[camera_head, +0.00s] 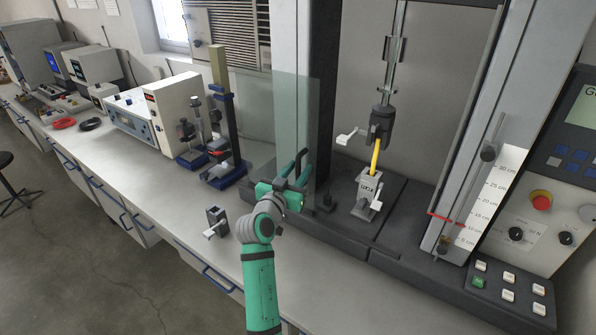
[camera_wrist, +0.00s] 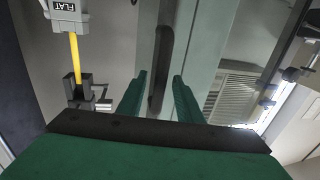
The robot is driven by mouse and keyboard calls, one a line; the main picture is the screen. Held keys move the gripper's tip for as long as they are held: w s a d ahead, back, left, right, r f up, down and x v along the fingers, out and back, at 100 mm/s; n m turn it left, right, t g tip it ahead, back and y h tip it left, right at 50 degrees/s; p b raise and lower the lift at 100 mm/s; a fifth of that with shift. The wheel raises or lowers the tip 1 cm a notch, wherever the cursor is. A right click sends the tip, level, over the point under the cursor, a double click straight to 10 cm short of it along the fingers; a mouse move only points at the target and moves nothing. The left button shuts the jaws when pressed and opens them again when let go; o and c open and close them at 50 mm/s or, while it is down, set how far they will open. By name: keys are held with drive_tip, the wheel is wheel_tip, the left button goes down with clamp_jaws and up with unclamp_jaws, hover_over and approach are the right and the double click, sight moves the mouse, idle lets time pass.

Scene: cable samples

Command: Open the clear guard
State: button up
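The clear guard (camera_head: 294,125) is a pale green see-through panel standing upright at the left of the test machine's bay in the head view. The bay's front looks uncovered. In the wrist view the guard (camera_wrist: 203,45) fills the upper middle, with a dark upright handle (camera_wrist: 166,45) on it. My gripper (camera_head: 304,165) is at the guard's lower part. In the wrist view my gripper (camera_wrist: 159,76) has its fingers apart, one on each side of the handle's lower end. Narrow gaps seem to show; I cannot tell whether either finger touches it.
A yellow sample (camera_head: 376,155) stands between the upper grip (camera_head: 382,118) and lower grip (camera_head: 368,190) in the bay. A small grey block (camera_head: 216,220) sits on the bench left of my arm. Blue-based stands (camera_head: 228,170) are behind. The control panel (camera_head: 545,200) is at right.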

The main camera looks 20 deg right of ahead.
drive_tip(key=v, duration=1.1)
drive_tip(key=shift+w, duration=0.1)
drive_tip(key=s+a+f+n+t+y, duration=0.2)
drive_tip(key=s+a+f+n+y, duration=0.3)
drive_tip(key=s+f, duration=0.55)
drive_tip(key=s+a+f+n+t+y, duration=0.1)
drive_tip(key=s+a+f+n+y, duration=0.25)
drive_tip(key=s+a+f, duration=0.75)
drive_tip(key=s+a+f+n+y, duration=0.1)
drive_tip(key=s+f+y, duration=0.15)
drive_tip(key=s, duration=0.45)
drive_tip(key=s+a+f+n+y, duration=0.1)
drive_tip(key=s+a+f, duration=0.15)
drive_tip(key=s, duration=0.35)
drive_tip(key=s+a+r+m+y, duration=0.1)
drive_tip(key=s+r, duration=0.3)
drive_tip(key=s, duration=1)
drive_tip(key=shift+s+a+r, duration=0.15)
drive_tip(key=shift+a+r, duration=0.05)
drive_tip(key=shift+a, duration=0.05)
